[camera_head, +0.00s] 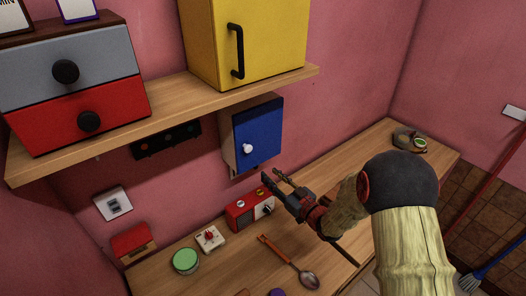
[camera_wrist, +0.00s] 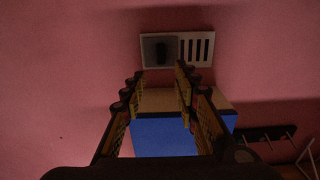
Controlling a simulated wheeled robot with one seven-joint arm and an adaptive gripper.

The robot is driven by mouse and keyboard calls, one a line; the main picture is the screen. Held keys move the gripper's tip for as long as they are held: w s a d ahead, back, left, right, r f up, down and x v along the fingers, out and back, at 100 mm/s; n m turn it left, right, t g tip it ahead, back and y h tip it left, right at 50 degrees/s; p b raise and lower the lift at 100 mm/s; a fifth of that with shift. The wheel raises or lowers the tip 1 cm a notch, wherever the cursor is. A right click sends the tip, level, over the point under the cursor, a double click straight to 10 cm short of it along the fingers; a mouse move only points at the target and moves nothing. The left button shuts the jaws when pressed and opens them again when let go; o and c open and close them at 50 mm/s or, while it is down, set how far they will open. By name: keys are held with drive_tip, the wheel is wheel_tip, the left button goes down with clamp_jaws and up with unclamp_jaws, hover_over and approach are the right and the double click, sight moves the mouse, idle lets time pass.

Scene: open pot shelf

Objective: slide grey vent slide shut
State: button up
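The vent shows in the wrist view as a white plate (camera_wrist: 211,50) on the pink wall. Its grey slide (camera_wrist: 149,43) with a black knob (camera_wrist: 162,53) lies over the left part. Several dark slots are uncovered at the right. My gripper (camera_wrist: 159,72) is open and empty, its fingers spread, with the vent beyond the tips in the picture. In the head view my gripper (camera_head: 272,179) is in front of the wall below the blue cabinet; I cannot make out the vent there. No contact with the knob is visible.
The blue-doored cabinet (camera_head: 262,132) hangs close above my gripper; its blue face (camera_wrist: 165,138) shows between my fingers. A red radio (camera_head: 247,210) stands below on the wooden counter (camera_head: 348,168). A shelf (camera_head: 190,92) holds drawers and a yellow cabinet (camera_head: 268,40). A spoon (camera_head: 290,263) lies in front.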

drive_tip(key=x, duration=0.7)
drive_tip(key=shift+w+a+b, duration=0.2)
drive_tip(key=shift+a+b, duration=0.05)
drive_tip(key=shift+b, duration=0.2)
drive_tip(key=c, duration=0.3)
drive_tip(key=c, duration=0.4)
clamp_jaws()
